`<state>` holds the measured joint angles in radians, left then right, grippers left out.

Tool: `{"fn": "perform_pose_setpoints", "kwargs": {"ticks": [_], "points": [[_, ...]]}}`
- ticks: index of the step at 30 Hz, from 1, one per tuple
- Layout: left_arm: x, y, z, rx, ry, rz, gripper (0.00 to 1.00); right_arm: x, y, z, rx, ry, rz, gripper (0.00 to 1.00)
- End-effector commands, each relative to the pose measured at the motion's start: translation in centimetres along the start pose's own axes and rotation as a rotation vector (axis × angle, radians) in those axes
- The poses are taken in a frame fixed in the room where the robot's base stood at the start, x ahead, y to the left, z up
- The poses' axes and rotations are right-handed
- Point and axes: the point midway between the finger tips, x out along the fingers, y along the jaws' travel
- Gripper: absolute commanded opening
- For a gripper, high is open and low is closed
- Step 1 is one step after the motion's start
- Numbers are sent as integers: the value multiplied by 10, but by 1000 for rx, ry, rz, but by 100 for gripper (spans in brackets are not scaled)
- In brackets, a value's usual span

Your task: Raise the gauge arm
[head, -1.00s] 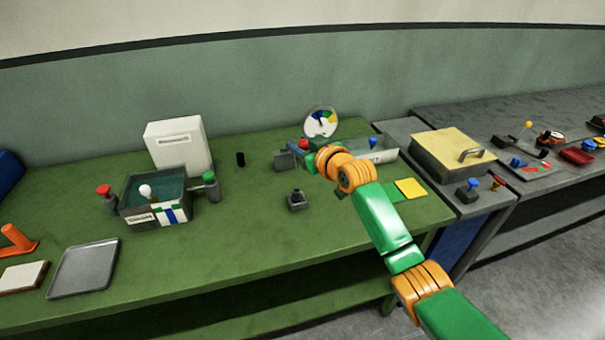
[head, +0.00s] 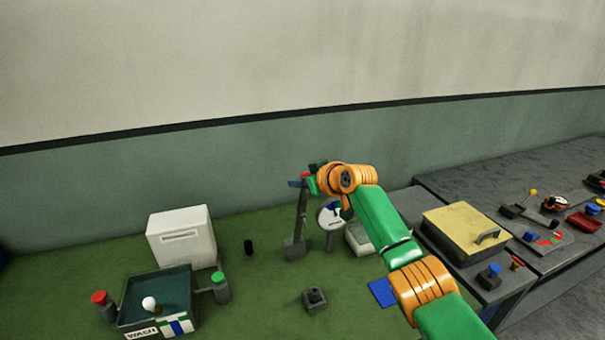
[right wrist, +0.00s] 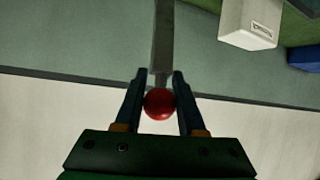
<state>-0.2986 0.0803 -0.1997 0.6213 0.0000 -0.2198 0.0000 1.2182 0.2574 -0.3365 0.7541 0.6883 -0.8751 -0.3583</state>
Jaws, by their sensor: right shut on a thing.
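The gauge arm (head: 301,215) is a grey bar standing nearly upright from a dark grey base (head: 294,250) on the green table. A red ball knob (right wrist: 159,104) sits at its top end. My right gripper (head: 304,179) is shut on this knob. In the right wrist view my right gripper (right wrist: 157,98) has one finger on each side of the ball, and the grey bar runs away beyond it. The round white gauge dial (head: 327,217) stands just right of the bar, partly hidden by my right arm. My left gripper is not in view.
A white box (head: 180,237) and a teal-lined bin (head: 157,298) stand to the left. A small black cylinder (head: 248,247), a grey socket block (head: 315,299) and a blue square (head: 381,292) are nearby. A yellow-lidded box (head: 464,232) stands at right.

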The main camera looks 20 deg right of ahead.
Motion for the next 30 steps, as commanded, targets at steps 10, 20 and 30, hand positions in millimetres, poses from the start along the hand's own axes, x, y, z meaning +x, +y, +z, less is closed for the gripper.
{"fn": "perform_pose_setpoints", "kwargs": {"ticks": [10, 20, 30], "points": [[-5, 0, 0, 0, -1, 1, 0, 1, -2, 7, 6, -41, -8, 0], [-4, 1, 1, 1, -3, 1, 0, 1, -2, 8, 6, -41, -8, 47], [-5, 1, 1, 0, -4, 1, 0, 0, -1, 4, 5, -32, -6, 68]]}}
